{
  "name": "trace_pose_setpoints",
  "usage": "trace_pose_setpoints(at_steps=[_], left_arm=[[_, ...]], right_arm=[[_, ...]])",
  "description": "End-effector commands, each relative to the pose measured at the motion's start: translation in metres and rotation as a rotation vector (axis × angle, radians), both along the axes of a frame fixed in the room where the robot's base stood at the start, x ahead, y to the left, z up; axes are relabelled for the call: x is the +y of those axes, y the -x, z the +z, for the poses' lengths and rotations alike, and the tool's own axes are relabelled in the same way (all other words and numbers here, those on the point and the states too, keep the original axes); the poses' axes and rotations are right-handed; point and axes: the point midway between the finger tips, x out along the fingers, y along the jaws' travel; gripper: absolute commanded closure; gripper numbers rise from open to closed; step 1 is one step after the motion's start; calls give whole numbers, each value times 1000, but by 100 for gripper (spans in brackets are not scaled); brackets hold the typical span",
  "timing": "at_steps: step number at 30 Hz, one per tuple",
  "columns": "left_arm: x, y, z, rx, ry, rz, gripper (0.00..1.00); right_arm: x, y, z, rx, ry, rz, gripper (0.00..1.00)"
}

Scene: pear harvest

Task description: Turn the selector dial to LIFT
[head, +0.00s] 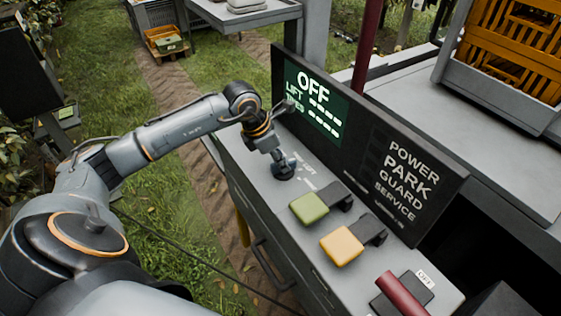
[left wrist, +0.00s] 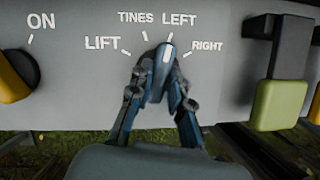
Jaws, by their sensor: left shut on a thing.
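The selector dial (left wrist: 165,58) is on the grey panel, between the fingers of my left gripper (left wrist: 158,85) in the left wrist view. Its white-marked tip points up and slightly right, toward the LEFT mark. The LIFT label (left wrist: 101,43) and its tick are further left, past TINES. My left gripper is shut on the dial; its fingers hide the dial's lower part. In the head view my left gripper (head: 282,164) reaches down onto the console's near top; the labels there are partly covered. The display (head: 314,104) reads OFF, with LIFT and TINES lines showing dashes. My right gripper is out of view.
An orange knob (left wrist: 14,80) by ON is left of the dial. A green lever (head: 310,207), a yellow lever (head: 342,246) and a red handle (head: 402,294) line the console to the right. A dark sign (head: 408,180) stands behind them. An orange crate (head: 513,48) is at upper right.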

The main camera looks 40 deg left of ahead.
Motion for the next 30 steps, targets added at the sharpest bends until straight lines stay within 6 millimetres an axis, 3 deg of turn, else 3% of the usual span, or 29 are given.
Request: trace_pose_setpoints(at_steps=[15,30], left_arm=[[-4,0,-4,-7,0,447,100],[-7,0,-2,-5,1,920,100]], right_arm=[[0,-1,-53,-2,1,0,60],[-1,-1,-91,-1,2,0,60]])
